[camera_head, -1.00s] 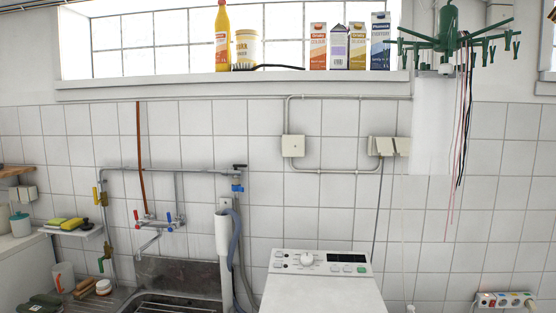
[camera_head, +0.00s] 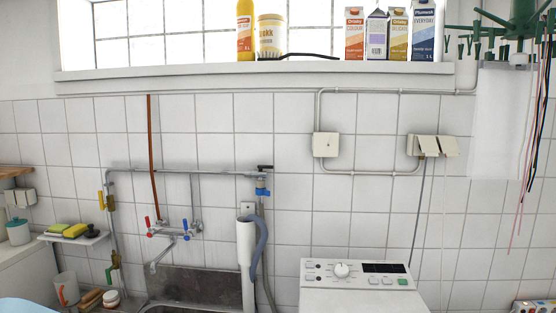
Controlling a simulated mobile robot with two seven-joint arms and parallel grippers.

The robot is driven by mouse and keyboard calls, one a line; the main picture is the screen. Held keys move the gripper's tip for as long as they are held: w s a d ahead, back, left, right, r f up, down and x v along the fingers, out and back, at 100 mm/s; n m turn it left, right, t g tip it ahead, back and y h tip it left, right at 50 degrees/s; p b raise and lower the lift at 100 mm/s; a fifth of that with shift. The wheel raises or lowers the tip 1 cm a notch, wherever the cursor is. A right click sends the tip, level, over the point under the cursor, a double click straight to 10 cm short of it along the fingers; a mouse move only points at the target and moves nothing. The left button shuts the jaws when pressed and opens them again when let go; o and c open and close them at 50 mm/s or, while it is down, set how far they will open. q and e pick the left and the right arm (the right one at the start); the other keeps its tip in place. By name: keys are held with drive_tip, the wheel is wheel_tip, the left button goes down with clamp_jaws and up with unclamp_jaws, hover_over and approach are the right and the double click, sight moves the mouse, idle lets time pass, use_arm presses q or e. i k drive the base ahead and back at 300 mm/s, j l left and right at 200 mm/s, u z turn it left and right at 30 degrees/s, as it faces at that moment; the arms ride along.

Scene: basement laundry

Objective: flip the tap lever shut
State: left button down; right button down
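A wall mixer tap (camera_head: 170,236) with red and blue handles and a bent spout hangs above the dark sink (camera_head: 190,288). To its right, a black lever (camera_head: 265,168) sits sideways on top of a blue-bodied valve (camera_head: 263,191) on the grey pipe. On the left pipe are a yellow lever (camera_head: 102,200), which stands upright, and a green lever (camera_head: 109,275) lower down, near the sink. I cannot tell which of these is the tap lever meant. Neither of my grippers is in view.
A small shelf (camera_head: 75,238) holds sponges. A cup (camera_head: 66,288) and brushes (camera_head: 90,299) are by the sink. A green hanger (camera_head: 515,35) hangs at upper right.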

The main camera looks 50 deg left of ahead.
sight(261, 167)
drive_tip(key=j, duration=0.55)
drive_tip(key=k+j+z, duration=0.15)
drive_tip(key=j, duration=0.9)
